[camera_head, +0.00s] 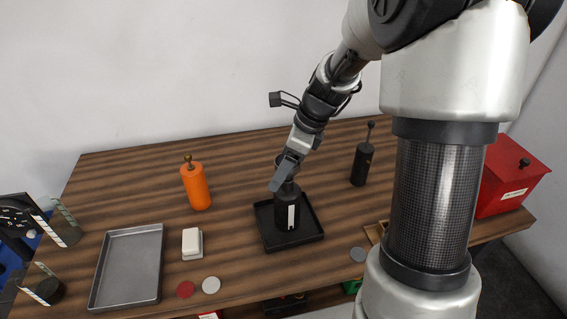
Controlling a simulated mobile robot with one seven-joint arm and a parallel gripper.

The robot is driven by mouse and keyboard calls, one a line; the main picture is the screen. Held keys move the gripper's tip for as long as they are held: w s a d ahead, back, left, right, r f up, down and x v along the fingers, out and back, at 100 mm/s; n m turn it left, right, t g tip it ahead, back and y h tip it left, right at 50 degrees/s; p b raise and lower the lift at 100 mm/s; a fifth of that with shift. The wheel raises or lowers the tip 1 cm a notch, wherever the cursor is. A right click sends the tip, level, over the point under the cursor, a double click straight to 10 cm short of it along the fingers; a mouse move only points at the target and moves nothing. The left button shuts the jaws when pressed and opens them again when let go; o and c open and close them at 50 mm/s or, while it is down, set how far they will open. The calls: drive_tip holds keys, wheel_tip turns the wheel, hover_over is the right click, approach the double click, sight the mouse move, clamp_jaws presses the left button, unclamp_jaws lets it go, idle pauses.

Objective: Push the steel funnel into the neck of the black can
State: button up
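The black can (289,212) stands upright in a black square tray (312,240) at the middle of the table. A white label shows on its front. My gripper (280,184) reaches down from the upper right and is right over the can's top. A small grey rim (281,159) shows behind the gripper and looks like part of the steel funnel. The gripper hides most of it and the can's neck. I cannot tell whether the funnel is in the neck, or whether the fingers are closed on it.
An orange bottle (196,187) stands to the left and a slim black bottle (362,163) to the right. A metal tray (128,266), a white block (192,243) and small discs (211,285) lie front left. A red box (508,182) stands at right. The back left is clear.

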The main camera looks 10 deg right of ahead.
drive_tip(key=v, duration=1.7)
drive_tip(key=shift+r+p, duration=0.2)
drive_tip(key=shift+p, duration=0.2)
drive_tip(key=shift+d, duration=0.1)
